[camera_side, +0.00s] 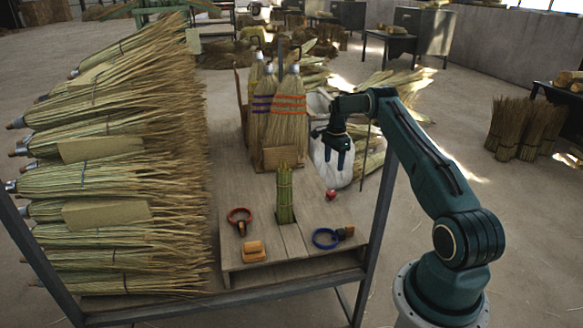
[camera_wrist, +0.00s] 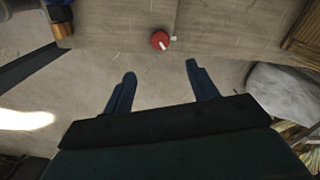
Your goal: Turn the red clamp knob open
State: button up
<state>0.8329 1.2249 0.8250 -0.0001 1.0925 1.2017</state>
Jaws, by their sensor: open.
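The red clamp knob (camera_side: 331,194) sits at the right edge of the wooden workbench (camera_side: 300,235), to the right of an upright bundle of green straw (camera_side: 285,194). In the wrist view the red knob (camera_wrist: 159,40) shows from above with a pale line across it. It lies beyond the fingertips, between them from left to right. My gripper (camera_side: 337,165) hangs above and behind the knob, apart from it. Its two dark blue fingers (camera_wrist: 160,72) are spread with nothing between them.
A red ring tool (camera_side: 239,217), an orange block (camera_side: 253,251) and a blue ring tool (camera_side: 327,238) lie on the bench. Finished brooms (camera_side: 279,110) stand behind the straw bundle. A white sack (camera_side: 335,160) is behind my gripper. Stacked brooms (camera_side: 110,170) fill the left side.

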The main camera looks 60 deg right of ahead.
aim_at(331, 192)
jog(key=shift+f, duration=0.1)
jog(key=shift+f, duration=6.8)
jog(key=shift+c, duration=0.5)
jog(key=c, duration=0.9)
